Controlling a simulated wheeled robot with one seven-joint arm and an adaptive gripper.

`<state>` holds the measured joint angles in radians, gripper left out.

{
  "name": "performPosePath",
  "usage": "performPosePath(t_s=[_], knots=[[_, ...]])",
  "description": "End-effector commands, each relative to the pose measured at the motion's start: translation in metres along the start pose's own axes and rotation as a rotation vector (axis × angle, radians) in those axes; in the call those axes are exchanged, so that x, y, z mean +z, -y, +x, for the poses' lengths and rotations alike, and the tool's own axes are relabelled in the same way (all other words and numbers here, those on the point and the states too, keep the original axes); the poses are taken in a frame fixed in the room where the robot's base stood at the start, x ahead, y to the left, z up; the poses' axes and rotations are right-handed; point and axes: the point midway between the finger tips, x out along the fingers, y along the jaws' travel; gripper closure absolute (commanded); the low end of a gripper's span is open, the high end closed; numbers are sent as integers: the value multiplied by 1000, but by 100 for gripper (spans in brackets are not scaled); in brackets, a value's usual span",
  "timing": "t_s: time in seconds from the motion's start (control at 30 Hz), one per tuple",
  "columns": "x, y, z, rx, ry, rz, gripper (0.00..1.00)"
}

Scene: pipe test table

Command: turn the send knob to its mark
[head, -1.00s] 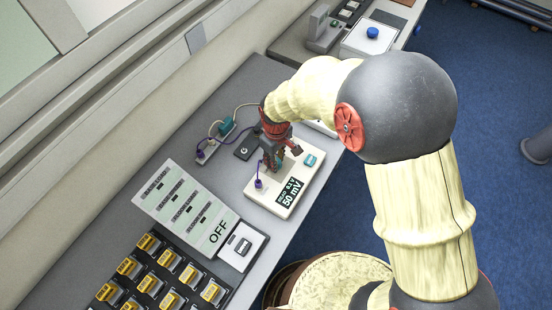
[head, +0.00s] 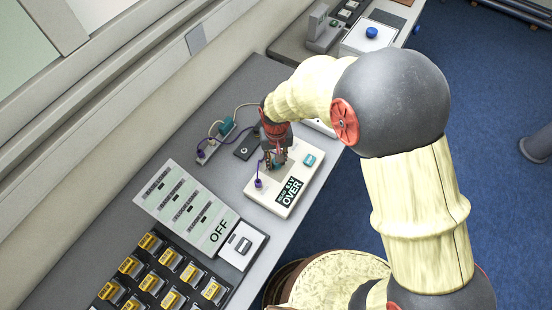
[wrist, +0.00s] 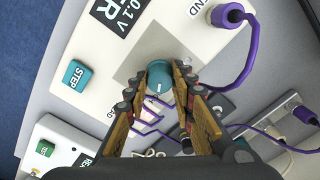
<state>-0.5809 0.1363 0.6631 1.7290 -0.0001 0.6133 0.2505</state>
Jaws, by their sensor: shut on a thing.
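The send knob (wrist: 159,78) is a round teal cap with a short white line on it, in the wrist view. It stands on the cream meter box (head: 289,206). My gripper (wrist: 160,84) is shut on the knob, with one finger on each side, and in the head view (head: 275,160) it reaches down onto the box. The fingers hide most of the knob in the head view. I cannot make out the knob's mark.
A socket strip (head: 207,150), a white panel marked OFF (head: 219,231) and several orange-topped switches (head: 150,283) stand nearby.

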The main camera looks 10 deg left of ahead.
Motion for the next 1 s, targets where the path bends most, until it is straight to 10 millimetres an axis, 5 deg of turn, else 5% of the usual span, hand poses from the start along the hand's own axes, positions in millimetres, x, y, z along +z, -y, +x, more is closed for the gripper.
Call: performPosePath(t_s=[0.5,0.53,0.83,1.0], knots=[[0,0,0,0,-1,20,100],[0,0,0,0,-1,20,74],[0,0,0,0,0,19,57],[0,0,0,0,0,19,56]])
